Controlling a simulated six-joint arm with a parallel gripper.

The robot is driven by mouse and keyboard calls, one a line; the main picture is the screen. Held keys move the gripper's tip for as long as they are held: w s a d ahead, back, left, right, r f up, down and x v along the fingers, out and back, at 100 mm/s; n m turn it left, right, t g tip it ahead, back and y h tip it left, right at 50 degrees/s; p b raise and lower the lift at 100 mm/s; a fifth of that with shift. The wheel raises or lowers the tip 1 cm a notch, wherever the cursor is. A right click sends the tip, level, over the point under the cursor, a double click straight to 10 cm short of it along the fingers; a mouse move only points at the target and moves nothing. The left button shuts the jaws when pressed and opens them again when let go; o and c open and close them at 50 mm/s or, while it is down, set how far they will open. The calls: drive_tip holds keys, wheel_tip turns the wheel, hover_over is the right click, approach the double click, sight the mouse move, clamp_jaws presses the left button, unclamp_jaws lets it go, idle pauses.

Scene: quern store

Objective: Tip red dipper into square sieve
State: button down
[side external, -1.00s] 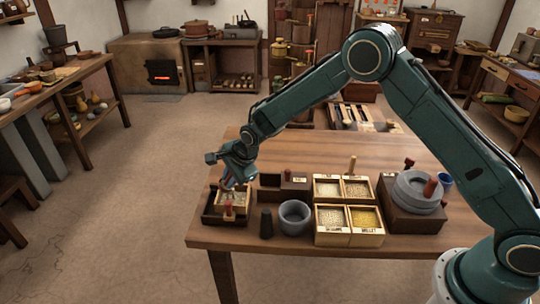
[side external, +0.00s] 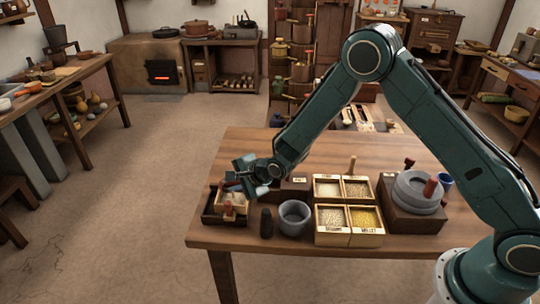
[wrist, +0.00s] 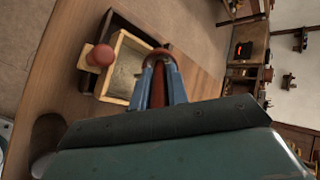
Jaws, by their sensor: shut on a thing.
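The red dipper shows in the wrist view as a red-brown handle (wrist: 157,90) with a round rim beyond it. My gripper (wrist: 160,76) is shut on the handle with its blue fingers. The square sieve has a pale wooden frame (wrist: 106,75) and a red knob (wrist: 100,55) on its left. The dipper's head is at the sieve's right edge; I cannot tell whether they touch, and its contents are hidden. In the side view my gripper (side external: 234,183) is tilted just above the sieve (side external: 238,211), which sits over a dark box (side external: 209,216).
A dark cylinder (side external: 266,223) and a grey bowl (side external: 295,217) stand right of the sieve. Pale boxes of grain, one marked millet (side external: 367,230), and a stone quern (side external: 418,190) stand farther right.

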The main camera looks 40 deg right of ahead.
drive_tip(key=shift+s+f+t, duration=0.15)
drive_tip(key=shift+s+t, duration=0.05)
drive_tip(key=shift+t, duration=0.4)
drive_tip(key=shift+w+g, duration=0.2)
drive_tip(key=shift+g, duration=0.2)
idle(1.4)
drive_tip(key=shift+w+a+r+g+h, duration=0.1)
drive_tip(key=shift+w+r+g+h, duration=0.2)
drive_tip(key=shift+g, duration=0.75)
drive_tip(key=shift+w+a+r+g+h, duration=0.15)
drive_tip(key=shift+w+r+g, duration=0.25)
drive_tip(key=shift+g, duration=0.65)
drive_tip(key=shift+w+a+r+g+h, duration=0.1)
drive_tip(key=shift+w+r+g+h, duration=0.2)
drive_tip(key=shift+g, duration=0.55)
drive_tip(key=shift+w+r+g+h, duration=0.25)
drive_tip(key=shift+r+g, duration=0.15)
drive_tip(key=shift+g, duration=0.4)
drive_tip(key=shift+w+a+r+g+h, duration=0.1)
drive_tip(key=shift+w+r+g+h, duration=0.2)
drive_tip(key=shift+g, duration=0.55)
drive_tip(key=shift+r, duration=0.1)
drive_tip(key=shift+r+g, duration=0.1)
drive_tip(key=shift+g, duration=0.2)
